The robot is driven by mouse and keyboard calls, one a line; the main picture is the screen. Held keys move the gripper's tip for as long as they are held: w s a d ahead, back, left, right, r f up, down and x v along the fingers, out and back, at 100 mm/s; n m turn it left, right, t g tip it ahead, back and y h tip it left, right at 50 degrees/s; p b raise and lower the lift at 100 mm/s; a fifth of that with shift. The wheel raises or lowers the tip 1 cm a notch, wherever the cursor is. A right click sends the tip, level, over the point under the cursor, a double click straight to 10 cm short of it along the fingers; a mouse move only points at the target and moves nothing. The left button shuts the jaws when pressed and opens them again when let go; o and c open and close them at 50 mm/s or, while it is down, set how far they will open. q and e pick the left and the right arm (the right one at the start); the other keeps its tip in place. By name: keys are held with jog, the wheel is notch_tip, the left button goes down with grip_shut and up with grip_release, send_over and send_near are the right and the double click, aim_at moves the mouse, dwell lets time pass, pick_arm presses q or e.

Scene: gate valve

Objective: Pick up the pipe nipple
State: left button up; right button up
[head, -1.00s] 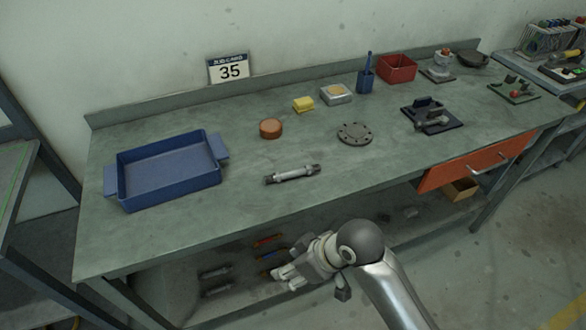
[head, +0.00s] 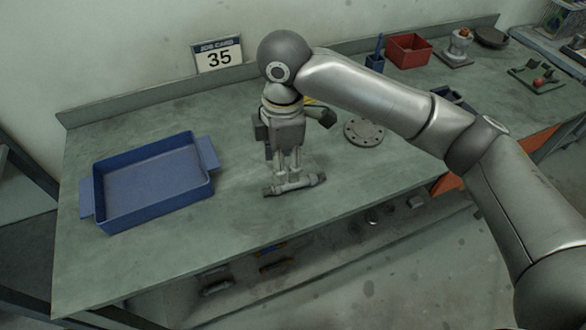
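The pipe nipple (head: 294,186), a short grey metal tube with darker ends, lies on the green workbench (head: 235,225), right of the blue tray. My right gripper (head: 289,175) points straight down over it, with its fingertips at the middle of the tube. The fingers overlap the tube in the head view, and I cannot tell whether they are pressed on it or still apart. The tube appears to rest on the bench. My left gripper is not in view.
An empty blue tray (head: 150,183) stands on the left of the bench. A round grey flange (head: 364,132) lies behind and right of the gripper. A red bin (head: 408,50) stands at the back. The bench between tray and nipple is clear.

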send_over(286, 183)
jog(key=f, duration=0.3)
jog(key=shift+s+d+f, duration=0.1)
jog(key=shift+s+f, duration=0.2)
jog(key=shift+f, duration=0.05)
jog(key=f+p, duration=0.1)
jog(key=f, duration=0.3)
jog(key=shift+w+f+p, duration=0.2)
jog(key=shift+f+p, duration=0.15)
jog(key=shift+f, duration=0.5)
grip_shut()
